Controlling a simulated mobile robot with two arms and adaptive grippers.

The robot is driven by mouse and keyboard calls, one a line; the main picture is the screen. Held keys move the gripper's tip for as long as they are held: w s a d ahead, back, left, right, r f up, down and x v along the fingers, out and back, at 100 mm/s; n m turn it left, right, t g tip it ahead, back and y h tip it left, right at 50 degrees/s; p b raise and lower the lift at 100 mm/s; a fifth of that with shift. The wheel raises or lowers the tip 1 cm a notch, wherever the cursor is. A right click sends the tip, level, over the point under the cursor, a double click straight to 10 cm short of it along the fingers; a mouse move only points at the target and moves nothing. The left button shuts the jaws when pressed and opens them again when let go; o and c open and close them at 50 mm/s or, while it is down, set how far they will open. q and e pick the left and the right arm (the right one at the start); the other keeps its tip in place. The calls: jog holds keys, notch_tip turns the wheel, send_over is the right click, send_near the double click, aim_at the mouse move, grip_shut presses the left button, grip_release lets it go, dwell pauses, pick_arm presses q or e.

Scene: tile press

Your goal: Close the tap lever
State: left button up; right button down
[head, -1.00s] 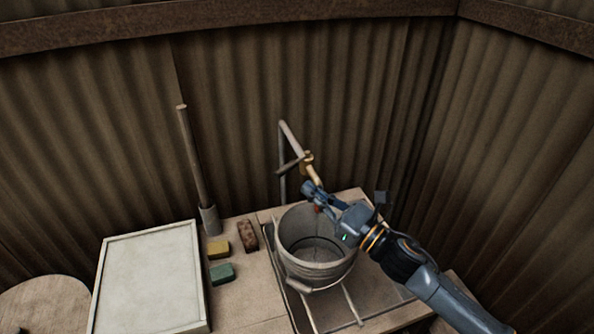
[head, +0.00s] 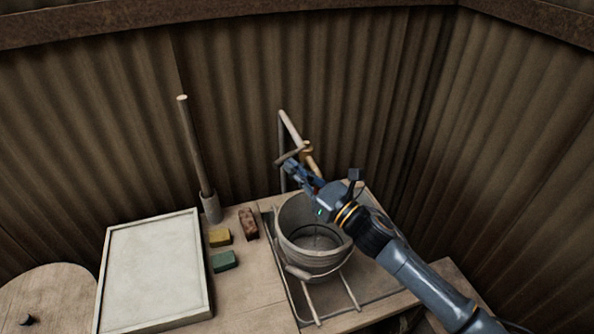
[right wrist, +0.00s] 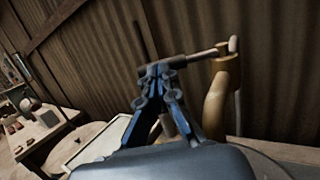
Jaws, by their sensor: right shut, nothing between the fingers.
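The brass tap (head: 308,153) stands on a grey pipe (head: 289,126) above the bucket. Its dark lever (head: 288,157) points left from the tap. In the right wrist view the lever (right wrist: 196,57) runs from the brass tap body (right wrist: 217,98) toward my fingertips. My right gripper (head: 288,167) is shut and empty, at the free end of the lever, just below it in the head view. In the right wrist view the fingertips (right wrist: 160,70) overlap the lever's end; I cannot tell whether they touch it. My left gripper is not in view.
A metal bucket (head: 312,262) stands under the tap on a rack. Yellow (head: 220,237), green (head: 224,261) and brown (head: 249,224) blocks lie left of it, near a framed white tray (head: 154,268).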

aim_at(279, 164)
jog(key=a+m+t+h+b, duration=0.1)
jog(key=h, duration=0.1)
jog(key=w+a+m+t+h+b, duration=0.1)
jog(key=m+t+h+b, duration=0.1)
jog(key=shift+a+f, duration=0.15)
jog(key=shift+a, duration=0.1)
jog(key=shift+w+a+m+t+h, duration=0.15)
jog(key=shift+m+t+h, duration=0.15)
jog(key=shift+m+h, duration=0.15)
jog(key=shift+w+a+m+t+h, duration=0.15)
jog(key=shift+m+t+h, duration=0.2)
jog(key=shift+h, duration=0.2)
jog(key=shift+w+a+b, duration=0.25)
jog(key=shift+w+b, duration=0.05)
jog(key=shift+w, duration=0.05)
